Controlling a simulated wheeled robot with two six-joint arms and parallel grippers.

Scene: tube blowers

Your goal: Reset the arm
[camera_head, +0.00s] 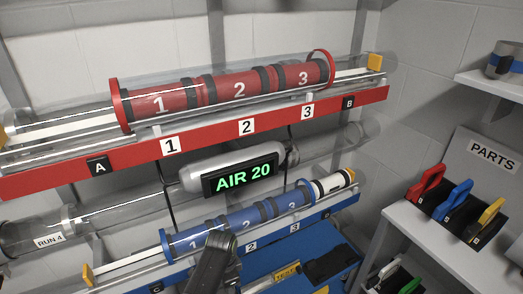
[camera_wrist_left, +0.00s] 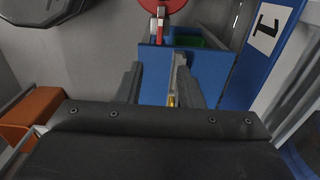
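My left gripper (camera_wrist_left: 160,82) shows in the left wrist view with its two dark fingers apart and nothing clearly held between them. Beyond the fingers are a blue box-like part and a grey upright strip (camera_wrist_left: 180,75). In the head view a dark arm part (camera_head: 210,262) of mine rises from the bottom edge, in front of the blue tube row; its fingertips cannot be made out. I do not see my right gripper in either view.
A red rail (camera_head: 210,143) carries a clear tube with red carriers 1, 2 and 3. Below are the AIR 20 display (camera_head: 240,177) and blue carriers (camera_head: 240,222). At right, a shelf holds red, blue and yellow parts (camera_head: 455,200). The left wrist view shows a red disc (camera_wrist_left: 162,5).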

